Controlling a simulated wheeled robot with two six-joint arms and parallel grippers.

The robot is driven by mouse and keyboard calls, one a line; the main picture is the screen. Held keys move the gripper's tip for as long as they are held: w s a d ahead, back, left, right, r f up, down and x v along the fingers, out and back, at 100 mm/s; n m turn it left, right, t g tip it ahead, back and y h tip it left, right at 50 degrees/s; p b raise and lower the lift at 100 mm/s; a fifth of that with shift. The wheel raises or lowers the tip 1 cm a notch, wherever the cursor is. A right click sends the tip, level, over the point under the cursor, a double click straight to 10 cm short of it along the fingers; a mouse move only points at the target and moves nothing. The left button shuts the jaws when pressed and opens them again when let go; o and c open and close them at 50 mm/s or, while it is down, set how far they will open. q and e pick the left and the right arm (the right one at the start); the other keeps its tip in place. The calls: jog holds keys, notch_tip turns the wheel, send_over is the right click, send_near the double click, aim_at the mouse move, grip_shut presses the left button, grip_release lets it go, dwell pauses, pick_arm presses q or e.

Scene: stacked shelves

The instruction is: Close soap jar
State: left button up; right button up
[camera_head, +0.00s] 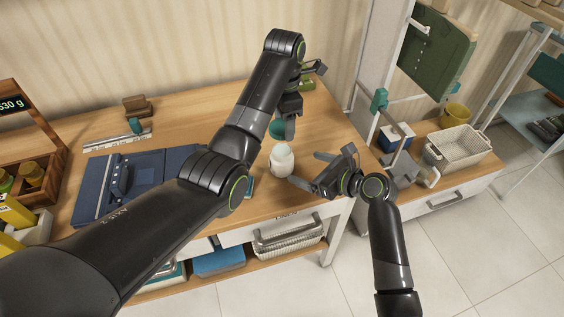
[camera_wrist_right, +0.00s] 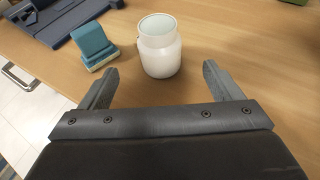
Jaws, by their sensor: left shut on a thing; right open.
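The white soap jar (camera_head: 281,161) stands upright on the wooden table, and its open mouth shows in the right wrist view (camera_wrist_right: 161,50). My left gripper (camera_head: 285,128) is beyond the jar, shut on a round teal lid (camera_head: 276,129). The lid is apart from the jar; the fingers partly hide it. My right gripper (camera_head: 311,169) is open and empty to the right of the jar. In the right wrist view, the jar is just beyond the gap between its fingertips.
A blue case (camera_head: 128,182) lies on the table at left. A teal block on a stand (camera_wrist_right: 94,45) is near the jar. A wooden crate (camera_head: 50,185) stands at far left. A green object (camera_head: 307,84) is at the back right.

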jog(key=x, duration=1)
jog(key=shift+w+a+f, duration=0.1)
jog(key=shift+f, duration=0.1)
jog(key=shift+c, duration=0.4)
jog(key=c, duration=1.4)
pick_arm(q)
send_over(284, 150)
jog(key=shift+w+f, duration=0.1)
jog(key=shift+f, duration=2.4)
jog(key=shift+f, duration=0.9)
jog(key=shift+f, duration=0.5)
